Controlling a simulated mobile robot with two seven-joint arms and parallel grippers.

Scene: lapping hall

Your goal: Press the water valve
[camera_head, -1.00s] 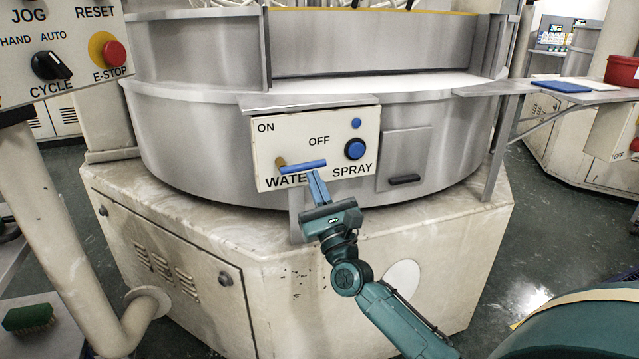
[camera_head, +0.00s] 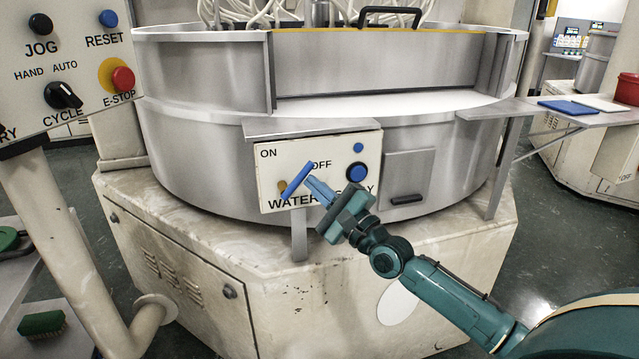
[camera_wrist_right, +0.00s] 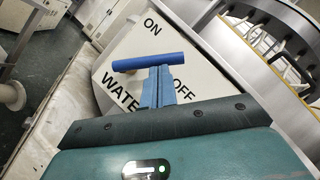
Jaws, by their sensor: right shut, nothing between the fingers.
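The water valve is a blue bar handle (camera_head: 298,180) on a brass stem at the left of the white panel (camera_head: 268,170) lettered ON, OFF, WATER and SPRAY. The handle is tilted, its upper end rising to the right, between ON and OFF. My right gripper (camera_head: 311,182) is shut and empty, its fingertips at the handle's lower right side. In the wrist view the blue handle (camera_wrist_right: 148,62) lies across just beyond the shut fingertips (camera_wrist_right: 160,75); they look to be touching it. The gripper covers part of the lettering. My left gripper is out of view.
A blue spray button (camera_head: 357,172) sits on the panel's right, with a small blue light (camera_head: 358,147) above it. A metal ledge (camera_head: 310,127) overhangs the panel. A control box (camera_head: 75,60) with an E-stop stands at upper left. A metal shelf (camera_head: 530,113) projects at right.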

